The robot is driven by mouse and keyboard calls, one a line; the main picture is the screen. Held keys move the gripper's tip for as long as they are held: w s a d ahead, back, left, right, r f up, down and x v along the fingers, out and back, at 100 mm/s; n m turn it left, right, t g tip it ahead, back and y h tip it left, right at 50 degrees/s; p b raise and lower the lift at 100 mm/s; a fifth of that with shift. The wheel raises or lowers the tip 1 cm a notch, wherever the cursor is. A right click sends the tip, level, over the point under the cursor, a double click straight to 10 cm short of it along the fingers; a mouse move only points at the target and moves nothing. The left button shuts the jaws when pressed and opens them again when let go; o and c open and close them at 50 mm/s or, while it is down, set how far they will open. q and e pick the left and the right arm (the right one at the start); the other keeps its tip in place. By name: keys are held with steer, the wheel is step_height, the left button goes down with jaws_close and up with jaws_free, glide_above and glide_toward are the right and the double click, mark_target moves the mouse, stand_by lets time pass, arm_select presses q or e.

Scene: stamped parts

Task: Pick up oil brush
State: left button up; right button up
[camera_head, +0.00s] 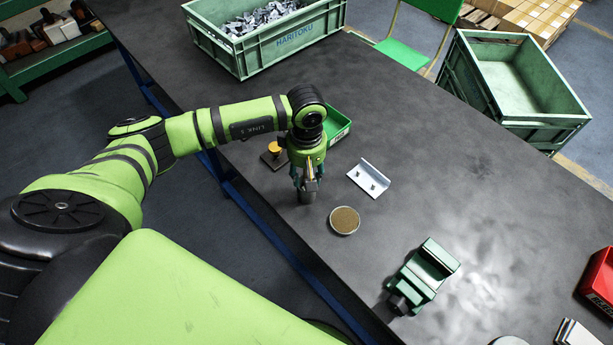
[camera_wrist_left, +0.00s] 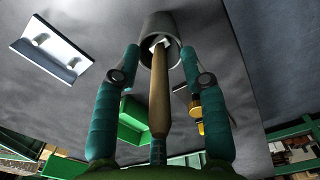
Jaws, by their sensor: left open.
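The oil brush has a tan wooden handle (camera_wrist_left: 160,95), which stands in a grey cylindrical cup (camera_wrist_left: 160,25) in the left wrist view. In the head view the cup (camera_head: 307,197) is on the dark table near its left edge, partly hidden by my gripper. My left gripper (camera_head: 307,181) points down over the cup. The brush's lower end is hidden inside the cup. My right gripper is not in view.
A round tin (camera_head: 344,221) and a bent metal plate (camera_head: 368,178) lie right of the cup. A yellow-topped item (camera_head: 274,153) and small green bin (camera_head: 338,127) stand behind it. A green vise (camera_head: 424,276) is nearer, at right. The table's middle right is clear.

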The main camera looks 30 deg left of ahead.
arm_select(q)
steer(key=shift+f, duration=0.1)
jaws_close()
